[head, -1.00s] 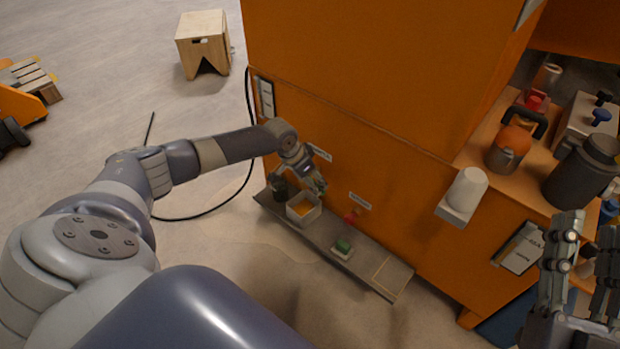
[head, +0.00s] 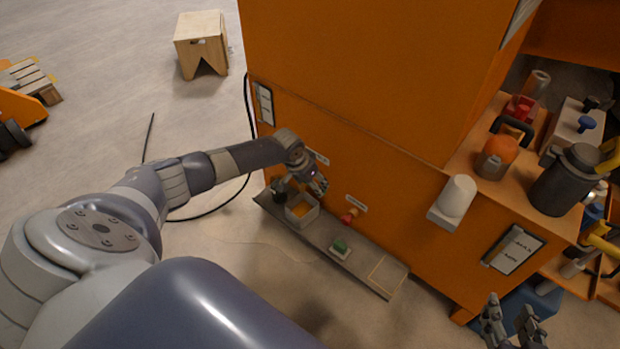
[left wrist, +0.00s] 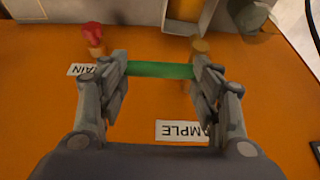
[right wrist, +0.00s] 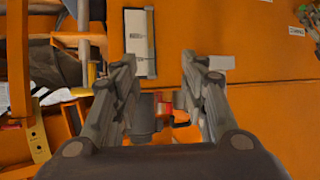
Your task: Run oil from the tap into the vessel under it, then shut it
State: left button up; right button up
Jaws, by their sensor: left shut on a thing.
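My left gripper (head: 317,184) is at the orange cabinet's front, low down. In the left wrist view its fingers (left wrist: 160,70) are shut on the ends of a green bar (left wrist: 160,70), which looks like the tap's handle. A brass-coloured piece (left wrist: 200,46) shows just beyond the right finger, above an upside-down SAMPLE label (left wrist: 183,131). The pale square vessel (head: 306,222) stands on the low shelf below the gripper, with yellow-orange inside; its level cannot be told. Oil flow cannot be seen. My right gripper (head: 512,318) is open and empty at the lower right.
A red tap (head: 349,215) sits right of the vessel, and a green-topped block (head: 340,246) lies on the shelf (head: 362,262). A dark cup (head: 279,190) stands left of the vessel. A side bench at right holds a dark jug (head: 562,185) and an orange-topped can (head: 496,158).

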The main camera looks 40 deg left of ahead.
pick_arm(q)
jog(key=shift+d+f, duration=0.25)
jog(key=shift+f, duration=0.05)
pick_arm(e)
jog(key=shift+s+d+f+g, duration=0.2)
jog(key=shift+s+f+g, duration=0.15)
jog(key=shift+s+f, duration=0.15)
jog(key=shift+s+d+f+g, duration=0.15)
jog(key=shift+s+f+g, duration=0.25)
jog(key=shift+f, duration=0.2)
